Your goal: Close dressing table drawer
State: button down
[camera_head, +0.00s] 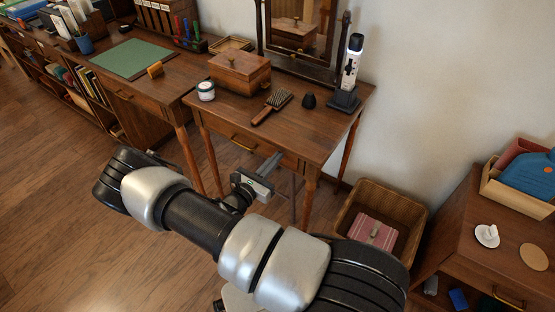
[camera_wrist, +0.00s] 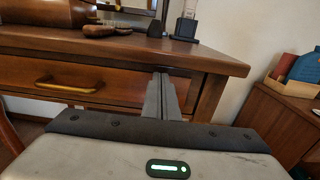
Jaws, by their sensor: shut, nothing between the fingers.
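The dressing table (camera_head: 225,112) is dark wood with slim tapered legs. Its drawer (camera_wrist: 120,82) has a brown wooden front with a brass handle (camera_wrist: 70,85), which also shows in the head view (camera_head: 243,143). The drawer front sits below the table top's front edge; I cannot tell whether any gap remains behind it. My gripper (camera_head: 276,158) is shut and empty, in front of the drawer's right part. In the wrist view, its fingertips (camera_wrist: 162,74) point at the right part of the front, right of the handle; contact is unclear.
On the table stand a wooden box (camera_head: 240,72), a jar (camera_head: 206,91), a hairbrush (camera_head: 271,106), a dark bottle (camera_head: 309,100) and a white device (camera_head: 351,66). A wicker bin (camera_head: 405,209) is right of the table. A desk (camera_head: 172,85) adjoins left. Floor at left is clear.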

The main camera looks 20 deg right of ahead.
jog(key=v, duration=1.2)
jog(key=shift+a+p, duration=0.15)
jog(key=shift+p, duration=0.3)
